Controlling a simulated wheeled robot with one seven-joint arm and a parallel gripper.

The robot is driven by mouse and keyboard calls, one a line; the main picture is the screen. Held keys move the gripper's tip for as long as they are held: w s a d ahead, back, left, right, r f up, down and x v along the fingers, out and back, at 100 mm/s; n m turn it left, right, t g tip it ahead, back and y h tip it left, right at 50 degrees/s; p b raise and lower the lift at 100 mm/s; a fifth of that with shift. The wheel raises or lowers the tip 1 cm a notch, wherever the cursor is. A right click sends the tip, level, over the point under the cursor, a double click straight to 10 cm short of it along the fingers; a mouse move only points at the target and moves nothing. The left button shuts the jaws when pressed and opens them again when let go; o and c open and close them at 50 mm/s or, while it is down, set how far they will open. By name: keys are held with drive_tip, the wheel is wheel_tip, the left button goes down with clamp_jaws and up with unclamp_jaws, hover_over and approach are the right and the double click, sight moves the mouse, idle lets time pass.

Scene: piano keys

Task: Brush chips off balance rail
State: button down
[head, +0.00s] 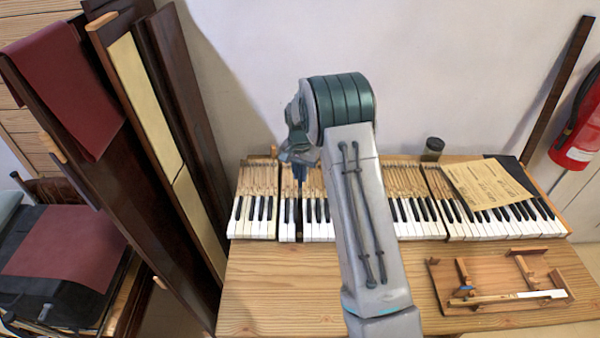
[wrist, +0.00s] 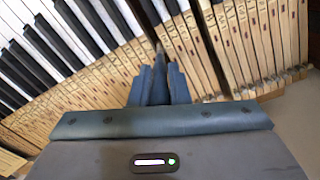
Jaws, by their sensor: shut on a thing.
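My gripper (head: 299,165) is at the piano keyboard's back, left of centre, above a narrow gap (head: 300,222) in the row of keys. In the wrist view its blue fingers (wrist: 160,85) are closed around a slim dark thing (wrist: 160,62), which looks like the brush. Its lower end points down into the gap between wooden key sticks. The fingers hide most of it. The balance rail lies under the keys and I cannot make it out clearly. No chips can be told apart at this size.
White and black keys (head: 480,228) run along the bench (head: 270,300). A wooden tray (head: 430,275) with a loose key lies at the right front. A paper sheet (head: 487,184) covers some keys, near a dark jar (head: 433,148). Tall panels (head: 160,150) lean at the left.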

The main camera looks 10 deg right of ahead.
drive_tip(key=shift+s+f, duration=0.15)
drive_tip(key=shift+s, duration=0.25)
drive_tip(key=shift+w, duration=0.45)
drive_tip(key=shift+s+b, duration=0.4)
drive_tip(key=shift+b, duration=0.1)
drive_tip(key=shift+w, duration=0.35)
drive_tip(key=shift+s, duration=0.3)
drive_tip(key=shift+w, duration=0.25)
drive_tip(key=shift+s, duration=0.1)
drive_tip(key=shift+b, duration=0.3)
